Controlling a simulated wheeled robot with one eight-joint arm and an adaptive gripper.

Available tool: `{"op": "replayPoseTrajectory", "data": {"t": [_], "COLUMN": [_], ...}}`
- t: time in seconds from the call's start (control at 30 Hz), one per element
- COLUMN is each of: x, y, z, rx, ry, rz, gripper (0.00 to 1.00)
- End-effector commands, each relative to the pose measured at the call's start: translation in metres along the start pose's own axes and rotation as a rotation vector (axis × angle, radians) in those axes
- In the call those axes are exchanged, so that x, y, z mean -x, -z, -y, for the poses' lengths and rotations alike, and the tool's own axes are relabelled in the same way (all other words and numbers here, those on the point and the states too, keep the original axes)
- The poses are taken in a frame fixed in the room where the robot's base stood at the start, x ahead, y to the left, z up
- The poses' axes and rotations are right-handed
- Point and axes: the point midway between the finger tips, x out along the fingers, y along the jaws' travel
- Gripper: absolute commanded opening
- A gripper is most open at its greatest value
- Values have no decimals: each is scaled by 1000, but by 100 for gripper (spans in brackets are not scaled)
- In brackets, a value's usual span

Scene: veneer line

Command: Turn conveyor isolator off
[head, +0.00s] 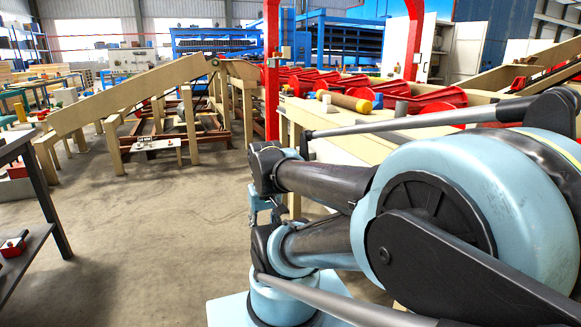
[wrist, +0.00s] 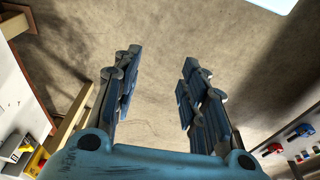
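No isolator can be named with certainty. A yellow device with red parts (wrist: 35,161) sits at the lower left edge of the wrist view, cut off and small; I cannot tell whether it is the isolator or how it is set. A small grey box (head: 286,52) is fixed to the red post in the head view, its face too small to read. My gripper (wrist: 162,60) has its two blue fingers spread apart with nothing between them, over bare floor. In the head view my gripper is partly hidden by my own arm, beside the conveyor's cream frame.
A cream-framed conveyor with red rollers (head: 325,82) runs behind my arm. A sloping cream beam (head: 120,90) stands at the back left. A dark shelf (head: 35,200) is at the left edge, with a red item (head: 13,246) on it. The floor (head: 150,230) between is clear.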

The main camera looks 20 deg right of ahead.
Motion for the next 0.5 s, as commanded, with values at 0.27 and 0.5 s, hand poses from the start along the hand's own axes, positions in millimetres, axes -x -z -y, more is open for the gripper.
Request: {"op": "replayPoseTrajectory", "data": {"t": [0.27, 0.5], "x": [20, 40], "y": [18, 68], "z": [-16, -46], "rx": [-40, -127], "ry": [-72, -215], "rz": [5, 18], "gripper": [50, 50]}}
